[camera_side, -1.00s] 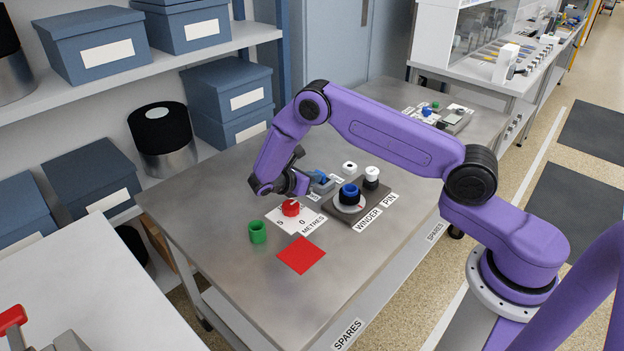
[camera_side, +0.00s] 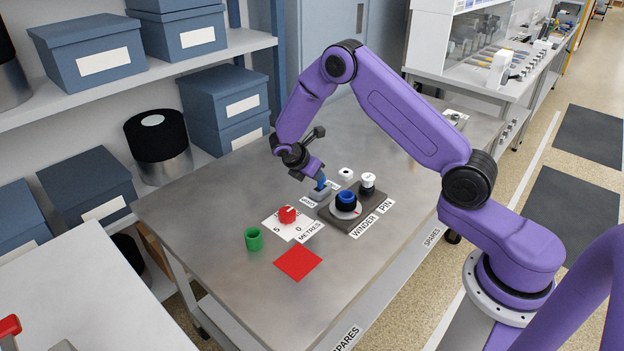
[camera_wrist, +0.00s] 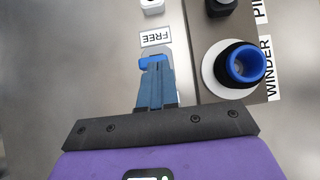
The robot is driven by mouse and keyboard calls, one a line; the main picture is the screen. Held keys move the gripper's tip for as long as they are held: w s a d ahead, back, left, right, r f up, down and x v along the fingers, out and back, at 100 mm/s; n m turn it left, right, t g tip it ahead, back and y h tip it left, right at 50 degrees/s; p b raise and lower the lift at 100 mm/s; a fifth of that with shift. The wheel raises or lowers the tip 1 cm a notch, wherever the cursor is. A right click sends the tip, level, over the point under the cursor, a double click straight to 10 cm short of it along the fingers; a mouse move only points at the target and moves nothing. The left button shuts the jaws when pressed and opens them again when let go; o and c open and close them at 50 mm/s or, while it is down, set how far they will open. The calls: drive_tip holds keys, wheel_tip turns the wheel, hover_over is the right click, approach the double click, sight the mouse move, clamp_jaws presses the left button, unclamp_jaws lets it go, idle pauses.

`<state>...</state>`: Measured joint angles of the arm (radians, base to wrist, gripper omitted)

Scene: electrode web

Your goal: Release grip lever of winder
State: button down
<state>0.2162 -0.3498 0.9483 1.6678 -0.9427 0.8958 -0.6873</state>
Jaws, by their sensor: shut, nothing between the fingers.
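The winder (camera_side: 346,204) sits on a dark base plate on the steel table, with a black body, a blue ring on top and a white disc below. It also shows at the right of the wrist view (camera_wrist: 240,65). A small grey block with a blue lever (camera_wrist: 152,62) stands left of the base plate, beside a label reading FREE (camera_wrist: 156,39). My gripper (camera_side: 321,183) is shut with nothing held, pointing down at the blue lever. In the wrist view its fingertips overlap the lever; whether they touch it I cannot tell.
A small white piece (camera_side: 346,173) is behind the lever. A red knob (camera_side: 287,214) on a metres card, a green cup (camera_side: 253,238) and a red square (camera_side: 298,263) lie toward the front left.

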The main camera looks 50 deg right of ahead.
drive_tip(key=shift+d+r+y, duration=0.2)
drive_tip(key=shift+d+y, duration=0.45)
drive_tip(key=shift+y, duration=0.15)
drive_tip(key=shift+d, duration=0.25)
drive_tip(key=shift+r, duration=0.15)
drive_tip(key=shift+r, duration=0.65)
drive_tip(key=d+r+v, duration=0.1)
drive_tip(key=v, duration=0.9)
drive_tip(key=shift+d, duration=0.35)
